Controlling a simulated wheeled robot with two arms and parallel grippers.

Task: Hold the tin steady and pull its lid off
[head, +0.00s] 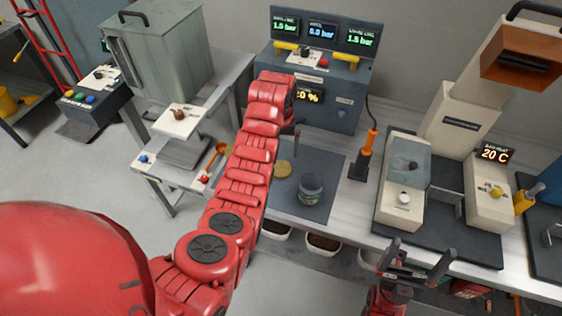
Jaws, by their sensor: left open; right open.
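The tin (311,193), small and dark grey-green with a pale label, stands upright on a dark mat (322,160) on the bench. Its round top looks grey; I cannot make out the lid's edge. My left arm reaches over the bench, left of the tin. My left gripper (295,139) points down behind and above the tin, apart from it, open and mostly hidden by the arm. My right gripper (418,258) is open and empty at the bench's front edge, to the right of and nearer than the tin.
A tan disc (283,169) lies on the mat left of the tin. An orange-handled tool (367,152) stands in a black holder to the right. A beige machine (404,175) stands further right. A gauge panel (322,75) is behind. Bins (323,243) sit below the bench edge.

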